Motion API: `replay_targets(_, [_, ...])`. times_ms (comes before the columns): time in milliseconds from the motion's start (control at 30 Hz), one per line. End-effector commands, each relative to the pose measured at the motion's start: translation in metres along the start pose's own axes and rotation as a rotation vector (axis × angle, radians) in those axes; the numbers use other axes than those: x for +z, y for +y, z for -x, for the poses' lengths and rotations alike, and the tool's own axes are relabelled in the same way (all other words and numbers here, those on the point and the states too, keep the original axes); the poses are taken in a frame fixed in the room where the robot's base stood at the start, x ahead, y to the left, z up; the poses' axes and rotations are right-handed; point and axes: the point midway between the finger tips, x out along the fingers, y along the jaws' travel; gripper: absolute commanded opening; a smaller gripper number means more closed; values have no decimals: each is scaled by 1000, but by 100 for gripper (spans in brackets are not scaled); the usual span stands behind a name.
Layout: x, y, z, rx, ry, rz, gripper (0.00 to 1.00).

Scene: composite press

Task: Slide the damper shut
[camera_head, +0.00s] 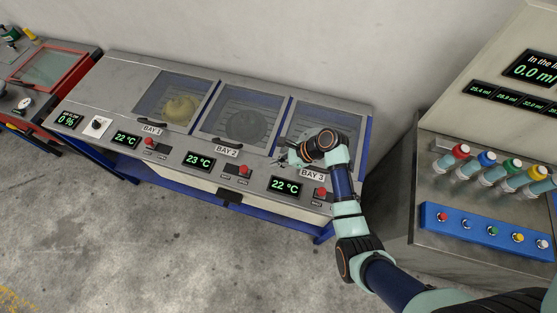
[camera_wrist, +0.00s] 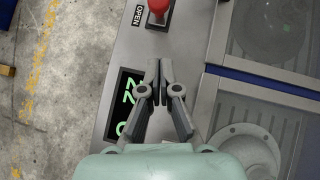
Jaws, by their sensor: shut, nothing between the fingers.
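No part is legibly marked as the damper, so I cannot tell for sure which it is. In the head view, red knobs stand on the press front at bay 1 (camera_head: 149,141), bay 2 (camera_head: 243,170) and bay 3 (camera_head: 320,193). In the wrist view, a red knob (camera_wrist: 158,8), apparently bay 2's, stands beside a label (camera_wrist: 138,14) reading OPEN. My gripper (camera_wrist: 160,66) is shut and empty, its fingertips together over the grey panel, apart from that knob. In the head view, my gripper (camera_head: 281,160) is above the press between bays 2 and 3; my wrist hides part of bay 3.
Bay 1 holds a yellowish round thing (camera_head: 180,108); bay 2 holds a dark disc (camera_head: 244,124). A "0 %" display (camera_head: 67,119) and a black knob (camera_head: 97,125) are at the left. A console with coloured buttons (camera_head: 486,229) stands at the right. The floor in front is clear.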

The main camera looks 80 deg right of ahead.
Motion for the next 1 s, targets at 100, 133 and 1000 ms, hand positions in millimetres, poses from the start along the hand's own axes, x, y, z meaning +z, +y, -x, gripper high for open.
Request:
replay_targets(100, [-2, 1, -30, 3, 0, 2, 0])
replay_targets(133, [-2, 1, -37, 3, 1, 2, 0])
replay_targets(1000, [37, -3, -88, 1, 0, 3, 0])
